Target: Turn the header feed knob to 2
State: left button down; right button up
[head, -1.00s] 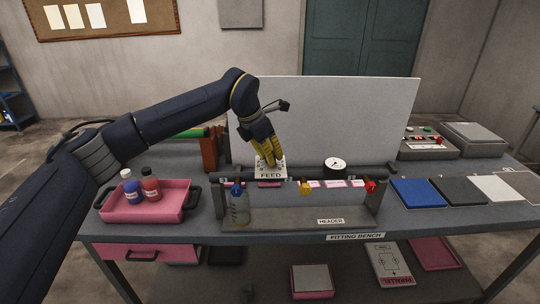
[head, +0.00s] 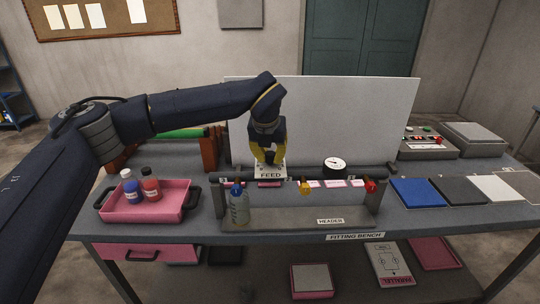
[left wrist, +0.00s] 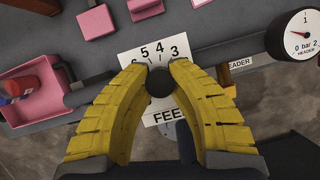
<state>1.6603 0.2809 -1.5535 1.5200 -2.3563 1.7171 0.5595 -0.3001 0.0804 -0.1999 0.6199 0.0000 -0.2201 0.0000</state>
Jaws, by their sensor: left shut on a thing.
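The white FEED dial plate (head: 270,175) stands on the header (head: 300,222) on the bench. In the left wrist view the plate (left wrist: 146,54) shows the numbers 5, 4 and 3, with part of a 6. The header feed knob (left wrist: 160,84) is a dark round knob in front of the plate. My left gripper (head: 269,160) has yellow fingers closed around it; they also show in the left wrist view (left wrist: 159,74). The fingers hide the rest of the dial, including the 2. I cannot tell where the knob points. My right gripper is not in view.
A pressure gauge (head: 335,164) stands to the right of the dial, near a yellow valve (head: 305,187) and a red valve (head: 370,187). A clear bottle (head: 239,208) stands at the header's left. A pink tray (head: 172,210) holds two bottles. A grey panel (head: 345,115) rises behind.

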pick_arm(q)
jog(key=shift+w+r+n, duration=0.15)
jog(key=shift+n, duration=0.45)
jog(key=shift+n+y, duration=0.3)
jog(key=c, duration=1.1)
grip_release()
jog(key=v, duration=1.2)
jog(key=shift+d+f, duration=0.15)
jog(key=shift+f, duration=0.05)
